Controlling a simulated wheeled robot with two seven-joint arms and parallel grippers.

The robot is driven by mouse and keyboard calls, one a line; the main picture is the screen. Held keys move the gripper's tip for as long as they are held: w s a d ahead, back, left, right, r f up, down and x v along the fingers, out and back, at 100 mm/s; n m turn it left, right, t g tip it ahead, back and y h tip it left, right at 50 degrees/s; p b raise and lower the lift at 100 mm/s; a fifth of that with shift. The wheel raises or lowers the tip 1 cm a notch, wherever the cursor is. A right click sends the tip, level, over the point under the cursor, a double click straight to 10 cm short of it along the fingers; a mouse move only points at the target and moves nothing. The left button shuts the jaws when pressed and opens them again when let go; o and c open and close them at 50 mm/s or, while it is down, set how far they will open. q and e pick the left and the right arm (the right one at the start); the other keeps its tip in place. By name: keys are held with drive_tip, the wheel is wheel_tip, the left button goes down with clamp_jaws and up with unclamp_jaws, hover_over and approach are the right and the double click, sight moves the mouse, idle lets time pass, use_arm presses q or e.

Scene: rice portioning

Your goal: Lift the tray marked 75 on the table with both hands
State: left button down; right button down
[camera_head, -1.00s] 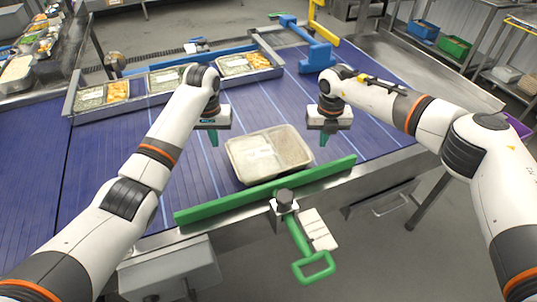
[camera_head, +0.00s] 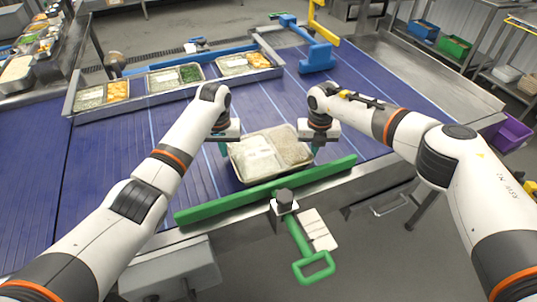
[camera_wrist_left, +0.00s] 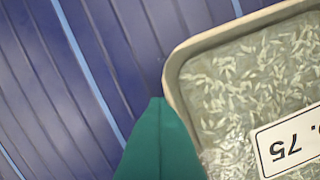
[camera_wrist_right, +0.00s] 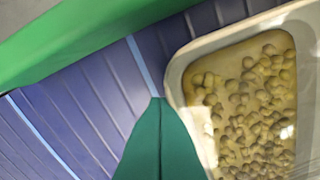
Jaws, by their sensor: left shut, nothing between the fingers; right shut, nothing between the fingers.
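The tray marked 75 (camera_head: 240,174) lies on the blue belt just behind the green rail. It has two compartments, one with white rice and one with a brownish filling. The 75 label (camera_wrist_left: 284,142) shows over the rice in the left wrist view. My left gripper (camera_head: 225,155) is at the tray's left side, its green fingers (camera_wrist_left: 160,145) shut and empty beside the rim. My right gripper (camera_head: 316,150) is at the right side, its green fingers (camera_wrist_right: 160,145) also shut and empty against or very near the rim (camera_wrist_right: 176,75). I cannot tell whether either touches.
A green rail (camera_head: 215,208) runs along the belt's front edge, with a green handle (camera_head: 314,268) below it. A metal channel (camera_head: 140,103) with several filled trays stands at the back left. The blue belt (camera_head: 110,165) is clear around the tray.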

use_arm(q)
drive_tip(key=shift+d+r, duration=0.1)
drive_tip(key=shift+d, duration=0.3)
use_arm(e)
drive_tip(key=shift+a, duration=0.4)
